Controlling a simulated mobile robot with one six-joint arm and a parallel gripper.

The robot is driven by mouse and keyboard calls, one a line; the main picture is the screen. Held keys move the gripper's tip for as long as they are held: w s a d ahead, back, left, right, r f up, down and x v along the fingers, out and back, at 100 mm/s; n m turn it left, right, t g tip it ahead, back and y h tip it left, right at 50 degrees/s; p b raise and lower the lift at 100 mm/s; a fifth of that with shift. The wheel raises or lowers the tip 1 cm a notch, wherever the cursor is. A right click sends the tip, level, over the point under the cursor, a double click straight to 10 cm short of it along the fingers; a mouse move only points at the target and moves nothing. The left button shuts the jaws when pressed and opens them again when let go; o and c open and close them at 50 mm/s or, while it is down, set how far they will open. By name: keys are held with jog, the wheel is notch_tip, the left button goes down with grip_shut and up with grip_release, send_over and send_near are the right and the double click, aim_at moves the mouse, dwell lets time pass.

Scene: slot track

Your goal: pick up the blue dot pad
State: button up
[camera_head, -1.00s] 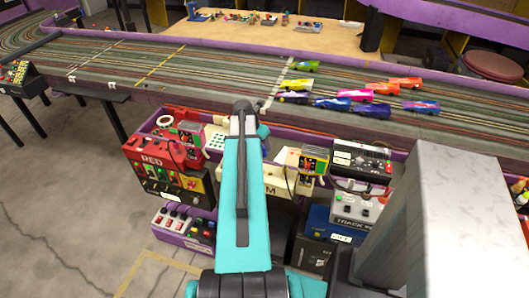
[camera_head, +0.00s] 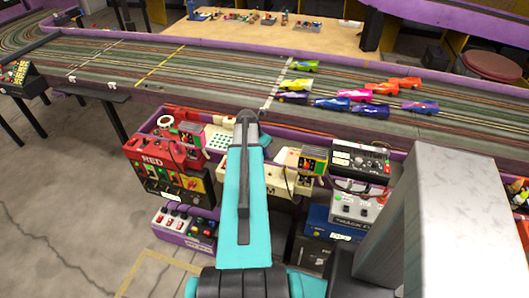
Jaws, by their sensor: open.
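A white pad with small blue-green dots (camera_head: 218,139), which looks like the blue dot pad, lies on the shelf of devices below the slot track. It is just left of my arm's far end, and my arm may cover its right edge. My teal arm reaches forward over the shelf. The arm's own links hide my gripper, so its fingers and their distance from the pad cannot be seen.
A red control box (camera_head: 165,158) and a white tape roll (camera_head: 165,122) are left of the pad. A black device (camera_head: 360,160) and a grey box (camera_head: 355,207) are to the right. Several toy cars stand on the slot track (camera_head: 200,75) behind.

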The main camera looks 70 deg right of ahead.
grip_shut()
dwell(0.3)
jog(key=shift+r, duration=0.1)
jog(key=shift+r+b, duration=0.75)
jog(key=shift+r, duration=4.2)
jog(key=shift+s, duration=0.1)
